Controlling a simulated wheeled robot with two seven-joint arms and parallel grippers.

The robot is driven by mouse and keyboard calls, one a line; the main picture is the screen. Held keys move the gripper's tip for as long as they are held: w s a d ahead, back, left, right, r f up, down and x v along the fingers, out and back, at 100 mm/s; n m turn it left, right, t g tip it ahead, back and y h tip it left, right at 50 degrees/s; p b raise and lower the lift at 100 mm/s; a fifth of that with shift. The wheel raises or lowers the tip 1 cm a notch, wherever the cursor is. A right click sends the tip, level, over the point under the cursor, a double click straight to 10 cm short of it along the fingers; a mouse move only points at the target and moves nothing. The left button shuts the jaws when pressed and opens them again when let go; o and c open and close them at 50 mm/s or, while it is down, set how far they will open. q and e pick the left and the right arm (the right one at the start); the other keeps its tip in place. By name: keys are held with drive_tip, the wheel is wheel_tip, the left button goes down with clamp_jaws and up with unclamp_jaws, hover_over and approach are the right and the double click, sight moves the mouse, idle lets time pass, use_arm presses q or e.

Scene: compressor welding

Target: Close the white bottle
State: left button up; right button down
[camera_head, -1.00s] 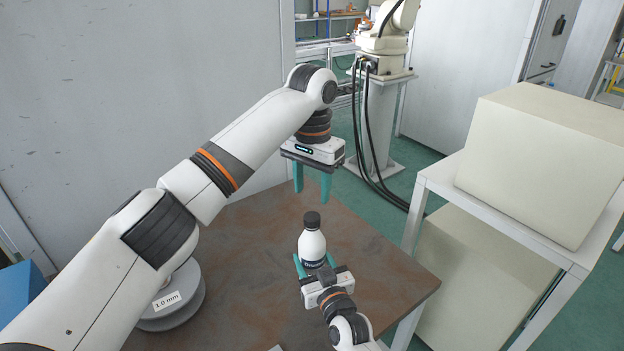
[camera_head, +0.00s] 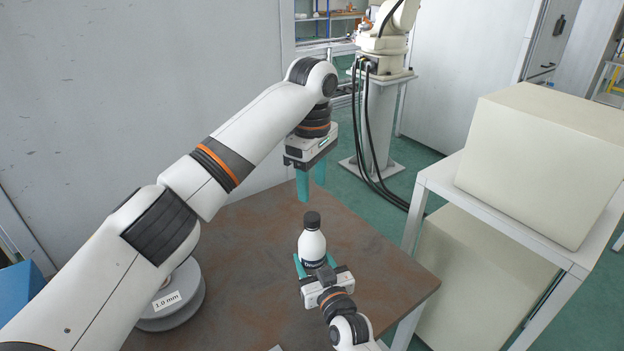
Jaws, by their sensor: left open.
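The white bottle (camera_head: 312,247) stands upright on the brown table, with a black cap (camera_head: 312,220) sitting on its top. Whether the cap is tight cannot be told. My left gripper (camera_head: 311,186) points down above and a little behind the bottle, with its teal fingers apart and nothing between them. My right gripper (camera_head: 315,264) is low at the bottle's near side. Its teal fingers lie on either side of the bottle's lower part; whether they touch it is hard to see.
A grey spool (camera_head: 175,300) labelled 1.0 mm stands on the table at left. The brown table (camera_head: 250,255) is clear around the bottle. A white stand (camera_head: 425,185) with large cream boxes (camera_head: 540,160) is at right. Another robot arm (camera_head: 385,55) stands behind on a pedestal.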

sight(312, 216)
use_arm(q)
drive_tip(key=shift+f, duration=4)
drive_tip(key=shift+c, duration=0.2)
